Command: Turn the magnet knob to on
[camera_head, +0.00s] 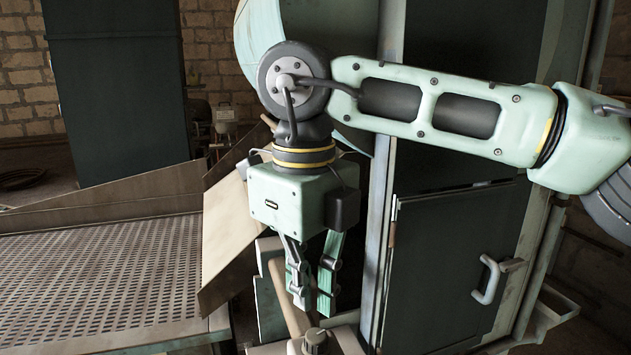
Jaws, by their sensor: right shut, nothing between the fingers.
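My right gripper (312,302) hangs from the arm that comes in from the right, with its fingers pointing down and nothing between them. Just below its fingertips, at the bottom edge, is a small grey knob-like part (314,337) on a pale surface. I cannot tell for certain whether this is the magnet knob or which way it is set, and no on marking is readable. The fingertips look apart from it, though the gap in depth is unclear. My left gripper is out of view.
A perforated metal bed (110,275) fills the lower left, with a tilted tan plate (226,238) at its right edge. A dark cabinet door (445,255) with a pale handle (488,279) stands close on the right. A tall dark panel (118,90) stands behind left.

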